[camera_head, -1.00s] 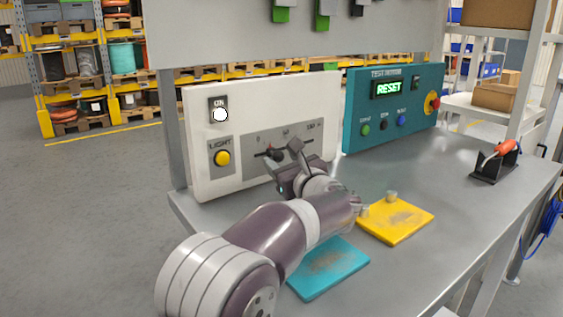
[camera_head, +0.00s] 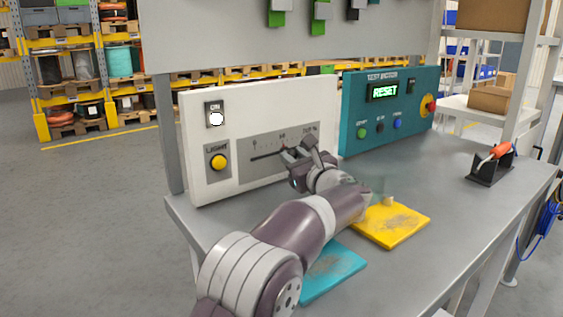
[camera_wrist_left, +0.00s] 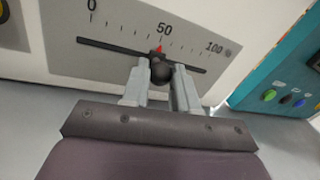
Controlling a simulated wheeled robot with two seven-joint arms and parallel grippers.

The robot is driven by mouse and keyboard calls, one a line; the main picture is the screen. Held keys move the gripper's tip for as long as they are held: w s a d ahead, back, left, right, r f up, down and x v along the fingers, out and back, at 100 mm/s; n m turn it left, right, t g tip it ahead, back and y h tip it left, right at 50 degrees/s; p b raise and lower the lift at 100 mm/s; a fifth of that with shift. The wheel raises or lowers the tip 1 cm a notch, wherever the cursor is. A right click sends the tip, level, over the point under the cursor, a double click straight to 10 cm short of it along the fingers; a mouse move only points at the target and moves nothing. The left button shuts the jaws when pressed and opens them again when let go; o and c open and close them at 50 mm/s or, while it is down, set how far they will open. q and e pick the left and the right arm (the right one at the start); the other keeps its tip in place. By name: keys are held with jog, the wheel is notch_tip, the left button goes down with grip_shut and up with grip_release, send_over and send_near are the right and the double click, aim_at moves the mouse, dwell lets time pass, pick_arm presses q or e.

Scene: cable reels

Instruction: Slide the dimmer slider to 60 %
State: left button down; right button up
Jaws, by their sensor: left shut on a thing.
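The dimmer scale (camera_head: 262,143) is a grey plate on the white panel (camera_head: 198,178). In the left wrist view its marks 0, 50 and 100 % show above a dark slot (camera_wrist_left: 110,46). The dark slider knob (camera_wrist_left: 161,70) sits in the slot, its red pointer (camera_wrist_left: 159,48) at or close to the 50 mark. My left gripper (camera_wrist_left: 161,82) is shut on the knob, one finger on each side. In the head view the left gripper (camera_head: 295,155) hides most of the knob. My right gripper is not in view.
A yellow light button (camera_head: 218,162) and a white ON switch (camera_head: 216,118) are left of the scale. A teal tester box (camera_head: 350,135) stands to the right. Yellow (camera_head: 410,225) and blue (camera_head: 335,272) mats lie on the bench below my arm.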

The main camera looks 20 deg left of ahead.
pick_arm(q)
jog(key=shift+w+d, duration=0.3)
jog(key=shift+w, duration=0.2)
jog(key=c, duration=0.9)
grip_release()
jog(key=shift+o, duration=0.2)
jog(key=v, duration=1.2)
jog(key=shift+s+d, duration=0.25)
